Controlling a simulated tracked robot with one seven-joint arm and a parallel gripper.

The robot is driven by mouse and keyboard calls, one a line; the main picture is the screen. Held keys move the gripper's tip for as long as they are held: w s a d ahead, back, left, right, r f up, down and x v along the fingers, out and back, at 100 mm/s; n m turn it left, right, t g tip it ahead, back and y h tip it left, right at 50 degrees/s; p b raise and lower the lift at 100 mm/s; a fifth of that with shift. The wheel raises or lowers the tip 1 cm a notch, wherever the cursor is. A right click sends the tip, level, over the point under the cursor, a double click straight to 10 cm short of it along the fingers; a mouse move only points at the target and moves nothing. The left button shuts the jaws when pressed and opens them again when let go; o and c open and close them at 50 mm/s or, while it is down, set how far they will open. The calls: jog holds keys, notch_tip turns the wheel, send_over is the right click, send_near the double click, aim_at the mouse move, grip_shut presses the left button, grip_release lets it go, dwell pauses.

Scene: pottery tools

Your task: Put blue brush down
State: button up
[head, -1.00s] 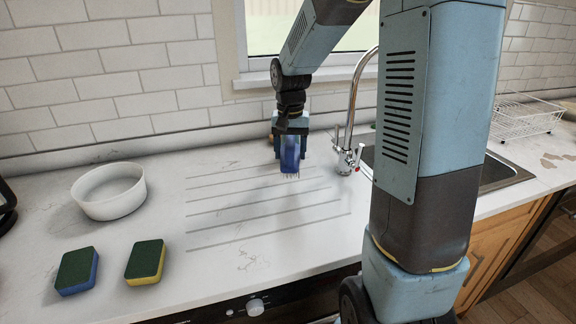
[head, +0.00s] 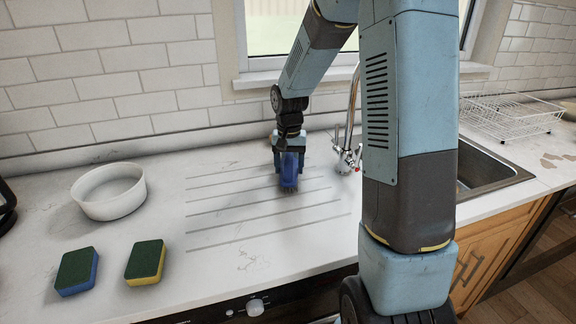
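The blue brush (head: 289,172) is in my gripper (head: 289,153) at the middle of the head view. It hangs upright with its bristles pointing down over the grooved drainer area (head: 235,213) of the white counter. The bristles are at or just above the counter; I cannot tell whether they touch. My gripper's fingers are shut around the brush's upper part, which they partly hide.
A white bowl (head: 109,192) stands at the left. A green-and-blue sponge (head: 77,271) and a green-and-yellow sponge (head: 146,262) lie in front of it. The tap (head: 347,155), sink (head: 490,178) and wire rack (head: 512,112) are to the right. The grooved area is otherwise clear.

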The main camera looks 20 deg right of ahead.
jog(key=o, duration=0.6)
jog(key=shift+f, duration=0.1)
jog(key=shift+o, duration=0.2)
notch_tip(320, 180, up, 12)
jog(key=shift+s+r, duration=0.1)
jog(key=shift+r, duration=0.05)
jog(key=s+r+n+t, duration=0.2)
jog(key=s+r, duration=0.2)
jog(key=s, duration=0.9)
jog(key=s+r+n+t, duration=0.2)
jog(key=s+r+t, duration=0.1)
jog(key=s, duration=1)
jog(key=shift+s+a+r+t, duration=0.15)
jog(key=shift+s+r+t, duration=0.2)
jog(key=shift+r, duration=0.55)
